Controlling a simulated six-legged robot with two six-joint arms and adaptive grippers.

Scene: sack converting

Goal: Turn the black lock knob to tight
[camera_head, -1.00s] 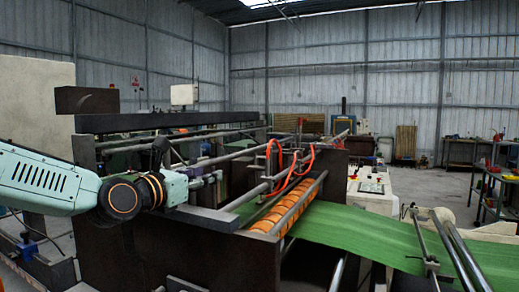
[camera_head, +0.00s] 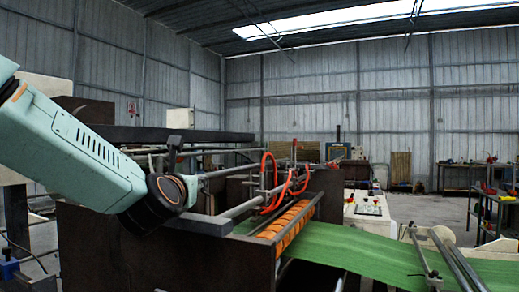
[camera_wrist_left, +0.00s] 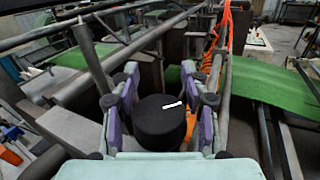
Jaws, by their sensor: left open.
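The black lock knob (camera_wrist_left: 160,124) shows in the left wrist view as a round black cap with a short white line on its top, pointing toward the right. My left gripper (camera_wrist_left: 160,84) is open, with its purple-padded fingers on both sides of the knob. A narrow gap seems to show beside the knob, and I cannot tell whether either pad touches it. In the head view my left arm reaches in from the left to the machine's side frame (camera_head: 165,245); the fingers and knob cannot be made out there. My right gripper is not in view.
Orange-red hoses (camera_head: 268,170) and metal bars stand just beyond the knob area. An orange roller (camera_head: 290,222) and a green sheet (camera_head: 370,257) lie to the right.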

